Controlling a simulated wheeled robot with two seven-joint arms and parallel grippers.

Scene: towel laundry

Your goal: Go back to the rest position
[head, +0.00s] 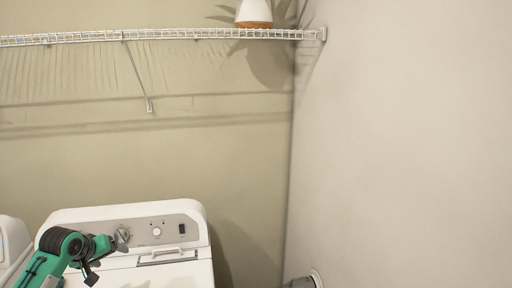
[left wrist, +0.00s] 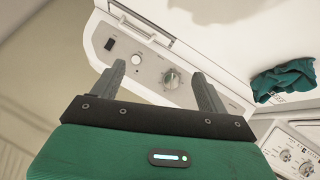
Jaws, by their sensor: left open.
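My left gripper (head: 98,262) is in front of the control panel of a white washing machine (head: 180,274) at the lower left of the head view. In the left wrist view my left gripper (left wrist: 163,88) has its two fingers spread wide, with nothing between them. The machine's panel, with a round dial (left wrist: 171,78) and a white button (left wrist: 136,59), shows behind the fingers. A dark green towel (left wrist: 284,80) lies crumpled on a white surface at the right of the wrist view. My right gripper is in neither view.
A second white appliance (head: 10,244) stands at the far left of the head view; its panel of knobs (left wrist: 293,152) shows in the wrist view. A wire shelf (head: 170,34) runs along the back wall and holds a white object (head: 254,12). A plain wall (head: 400,140) fills the right.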

